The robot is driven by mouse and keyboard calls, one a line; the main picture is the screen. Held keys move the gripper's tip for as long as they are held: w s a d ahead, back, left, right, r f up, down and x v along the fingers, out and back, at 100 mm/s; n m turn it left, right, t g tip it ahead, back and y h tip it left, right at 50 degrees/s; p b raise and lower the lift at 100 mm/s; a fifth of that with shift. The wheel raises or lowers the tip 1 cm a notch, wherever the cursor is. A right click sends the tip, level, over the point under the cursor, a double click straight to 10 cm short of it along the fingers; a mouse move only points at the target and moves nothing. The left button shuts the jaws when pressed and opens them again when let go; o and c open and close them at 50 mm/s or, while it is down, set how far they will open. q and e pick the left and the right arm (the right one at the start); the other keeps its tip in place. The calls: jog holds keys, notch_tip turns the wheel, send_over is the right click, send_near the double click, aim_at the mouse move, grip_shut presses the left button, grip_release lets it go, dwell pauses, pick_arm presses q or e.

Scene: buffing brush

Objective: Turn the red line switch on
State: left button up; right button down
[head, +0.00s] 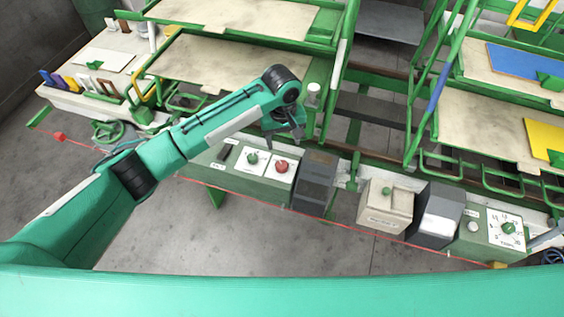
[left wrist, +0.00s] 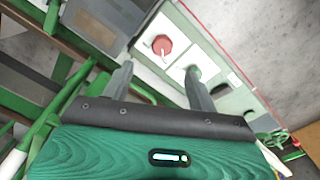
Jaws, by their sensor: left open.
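The red line switch (head: 281,166) is a round red knob with a pale pointer on a white plate, set in a green control box. It also shows in the left wrist view (left wrist: 162,45), just beyond and between the fingertips. My left gripper (head: 290,132) is over the back edge of the control panel, above and behind the red switch in the head view. Its two dark fingers stand apart and empty in the left wrist view (left wrist: 158,68), and no contact with the knob shows. My right gripper is out of view.
A green knob (head: 252,158) on a white plate sits left of the red switch. A dark grey box (head: 316,180) stands close on its right. A beige box (head: 385,205) and a dial panel (head: 505,230) are farther right. A thin red cord (head: 335,223) runs along the front.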

aim_at(282, 165)
pick_arm(q)
jog(key=f, duration=0.4)
jog(key=f+p, duration=0.1)
jog(key=f, duration=0.3)
jog(key=f+p, duration=0.1)
jog(key=f, duration=0.4)
jog(key=shift+w+a, duration=0.15)
jog(key=shift+w, duration=0.15)
jog(key=c, duration=0.9)
jog(key=shift+c, duration=0.5)
